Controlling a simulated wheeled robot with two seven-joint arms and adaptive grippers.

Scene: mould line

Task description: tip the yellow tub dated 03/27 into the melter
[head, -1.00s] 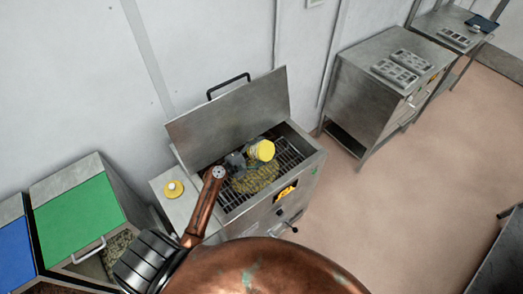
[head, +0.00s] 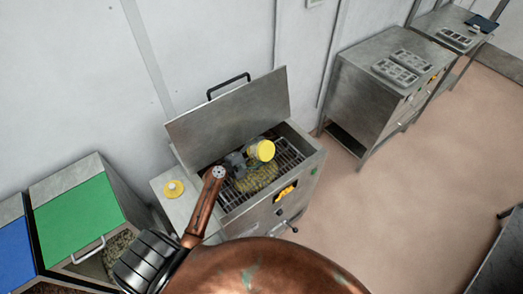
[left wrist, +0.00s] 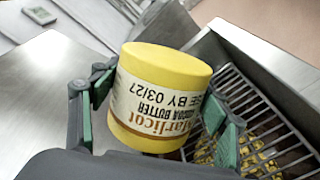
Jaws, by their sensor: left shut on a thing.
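The yellow tub (head: 262,151) is over the open melter (head: 300,165). In the left wrist view the tub (left wrist: 166,70) shows a white label with "BY 03/27" upside down, and its yellow end points up. My left gripper (head: 244,160) is shut on the tub, its green-padded fingers (left wrist: 158,115) on either side. The tub's mouth is hidden. My right gripper is not in view.
The melter's lid (head: 235,115) stands open behind. A yellow round piece with a white middle (head: 173,188) lies on the left ledge. Green-lidded (head: 75,220) and blue-lidded (head: 14,250) bins stand left. A steel cabinet with moulds (head: 400,67) stands right, beyond clear floor.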

